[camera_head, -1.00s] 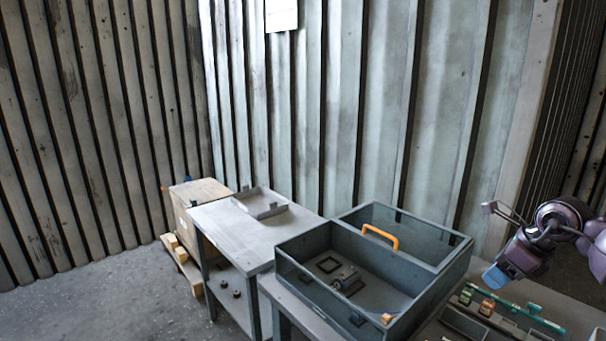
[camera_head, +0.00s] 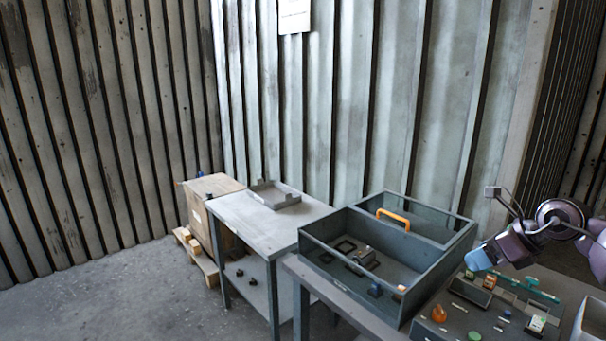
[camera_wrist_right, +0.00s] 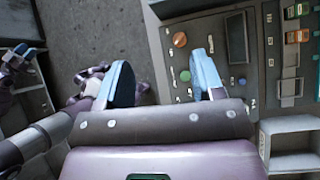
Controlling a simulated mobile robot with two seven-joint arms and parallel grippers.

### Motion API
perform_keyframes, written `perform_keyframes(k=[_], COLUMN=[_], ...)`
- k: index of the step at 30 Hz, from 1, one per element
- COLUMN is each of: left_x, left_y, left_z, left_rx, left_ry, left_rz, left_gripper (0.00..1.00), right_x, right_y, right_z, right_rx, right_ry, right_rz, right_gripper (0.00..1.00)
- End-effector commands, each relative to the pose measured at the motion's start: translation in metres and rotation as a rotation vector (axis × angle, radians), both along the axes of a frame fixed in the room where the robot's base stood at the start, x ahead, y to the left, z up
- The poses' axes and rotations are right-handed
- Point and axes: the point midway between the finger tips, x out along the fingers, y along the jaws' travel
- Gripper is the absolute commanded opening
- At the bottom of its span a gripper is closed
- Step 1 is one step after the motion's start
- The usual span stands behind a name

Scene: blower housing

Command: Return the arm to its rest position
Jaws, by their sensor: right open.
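My right gripper (camera_head: 480,261) is at the right of the head view, above the table and just right of the grey open bin. In the right wrist view, its two blue fingers (camera_wrist_right: 162,82) stand wide apart with nothing between them. The purple right arm enters from the right edge. The grey bin (camera_head: 350,288) has two compartments and an orange handle (camera_head: 393,216) on its divider. Dark square frames and a small motor-like part lie in its near compartment. My left gripper does not show in the head view.
A panel (camera_head: 463,325) with several small coloured parts, including an orange knob (camera_head: 439,314), lies below the right gripper. A lower grey table (camera_head: 245,213) bears a shallow tray (camera_head: 275,198). A wooden crate (camera_head: 208,187) stands behind it. Floor at lower left is clear.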

Motion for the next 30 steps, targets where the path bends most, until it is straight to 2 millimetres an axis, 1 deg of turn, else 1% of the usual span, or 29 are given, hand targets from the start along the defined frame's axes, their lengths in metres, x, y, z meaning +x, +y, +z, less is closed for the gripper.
perform_keyframes(k=[2, 5, 6, 8, 9, 11, 12, 14, 15, 17, 18, 20, 21, 23, 24, 26, 27, 29, 30], left_x=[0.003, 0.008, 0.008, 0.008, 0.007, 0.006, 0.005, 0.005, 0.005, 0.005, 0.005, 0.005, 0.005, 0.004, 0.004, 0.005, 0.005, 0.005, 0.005], left_y=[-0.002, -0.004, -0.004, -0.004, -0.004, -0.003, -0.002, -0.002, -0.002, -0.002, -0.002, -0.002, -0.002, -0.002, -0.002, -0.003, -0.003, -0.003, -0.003], left_z=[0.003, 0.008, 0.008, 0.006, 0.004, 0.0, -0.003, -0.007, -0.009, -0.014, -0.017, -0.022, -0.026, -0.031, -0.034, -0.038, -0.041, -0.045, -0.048], left_rx=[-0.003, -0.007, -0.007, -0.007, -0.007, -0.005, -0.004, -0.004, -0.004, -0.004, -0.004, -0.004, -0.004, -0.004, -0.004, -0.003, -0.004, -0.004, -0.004], left_ry=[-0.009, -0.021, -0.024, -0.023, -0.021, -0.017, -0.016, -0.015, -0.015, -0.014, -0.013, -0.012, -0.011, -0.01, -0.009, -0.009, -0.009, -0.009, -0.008], left_rz=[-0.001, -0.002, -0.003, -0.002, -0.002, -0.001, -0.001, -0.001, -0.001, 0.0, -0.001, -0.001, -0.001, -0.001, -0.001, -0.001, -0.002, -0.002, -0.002], left_gripper=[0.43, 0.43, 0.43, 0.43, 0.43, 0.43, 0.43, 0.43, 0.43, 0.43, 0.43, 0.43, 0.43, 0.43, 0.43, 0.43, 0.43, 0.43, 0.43], right_x=[0.005, 0.01, 0.011, 0.012, 0.011, 0.01, 0.009, 0.008, 0.007, 0.005, 0.003, -0.002, -0.006, -0.013, -0.02, -0.031, -0.039, -0.053, -0.063], right_y=[0.016, 0.046, 0.059, 0.075, 0.085, 0.096, 0.101, 0.105, 0.106, 0.105, 0.103, 0.098, 0.095, 0.09, 0.087, 0.084, 0.082, 0.081, 0.08], right_z=[0.016, 0.04, 0.048, 0.057, 0.059, 0.059, 0.057, 0.05, 0.042, 0.026, 0.012, -0.014, -0.033, -0.064, -0.084, -0.115, -0.136, -0.167, -0.187], right_rx=[0.126, 0.341, 0.442, 0.606, 0.719, 0.888, 0.998, 1.163, 1.27, 1.426, 1.527, 1.669, 1.757, 1.87, 1.935, 2.018, 2.067, 2.129, 2.166], right_ry=[-0.041, -0.087, -0.096, -0.1, -0.091, -0.068, -0.047, -0.005, 0.028, 0.088, 0.133, 0.206, 0.258, 0.334, 0.384, 0.456, 0.502, 0.568, 0.614], right_rz=[-0.014, -0.033, -0.047, -0.075, -0.101, -0.153, -0.194, -0.267, -0.325, -0.424, -0.499, -0.625, -0.712, -0.845, -0.93, -1.056, -1.139, -1.259, -1.337], right_gripper=[0.61, 0.61, 0.61, 0.61, 0.61, 0.61, 0.61, 0.61, 0.61, 0.61, 0.61, 0.61, 0.61, 0.61, 0.61, 0.61, 0.61, 0.61, 0.61])
